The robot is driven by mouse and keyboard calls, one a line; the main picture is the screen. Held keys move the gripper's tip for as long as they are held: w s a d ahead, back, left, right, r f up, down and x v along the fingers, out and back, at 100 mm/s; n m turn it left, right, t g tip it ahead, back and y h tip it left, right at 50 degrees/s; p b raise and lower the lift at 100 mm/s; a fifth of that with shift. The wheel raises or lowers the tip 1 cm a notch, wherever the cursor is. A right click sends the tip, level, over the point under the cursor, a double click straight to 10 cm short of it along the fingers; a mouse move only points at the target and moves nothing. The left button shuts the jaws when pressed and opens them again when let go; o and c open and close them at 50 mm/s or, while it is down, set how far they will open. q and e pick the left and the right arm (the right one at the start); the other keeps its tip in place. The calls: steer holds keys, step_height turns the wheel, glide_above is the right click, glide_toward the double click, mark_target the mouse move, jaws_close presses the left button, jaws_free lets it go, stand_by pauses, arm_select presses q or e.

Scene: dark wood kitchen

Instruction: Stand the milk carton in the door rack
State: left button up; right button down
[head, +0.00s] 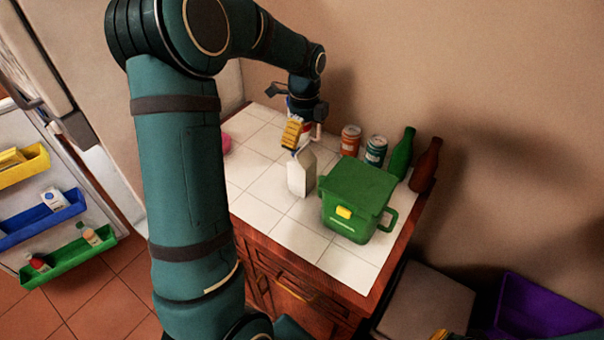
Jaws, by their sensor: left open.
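A white milk carton (301,176) stands upright on the white tiled counter, left of a green lidded bin. The open fridge door at the left carries a yellow rack (22,172), a blue rack (38,224) holding a small white and blue carton (54,198), and a green rack (66,257) holding bottles. A small yellow piece at the bottom edge seems to be my right gripper (440,335), mostly cut off.
The green bin (357,198) stands close right of the carton. Behind it are two cans (350,139), a green bottle (402,153) and a brown bottle (425,166). A pink item (225,144) is partly hidden by my arm. The counter's front left is clear. A purple crate (540,310) is lower right.

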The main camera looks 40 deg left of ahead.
mark_target(302, 155)
arm_select(q)
step_height(302, 155, down, 3)
steer(key=shift+f, duration=0.1)
steer(key=f, duration=0.2)
steer(key=a+f, duration=0.1)
steer(key=f, duration=0.1)
steer(key=shift+w+f, duration=0.15)
steer(key=shift+f, duration=0.5)
steer(key=shift+r, duration=0.1)
steer(key=c, duration=1.4)
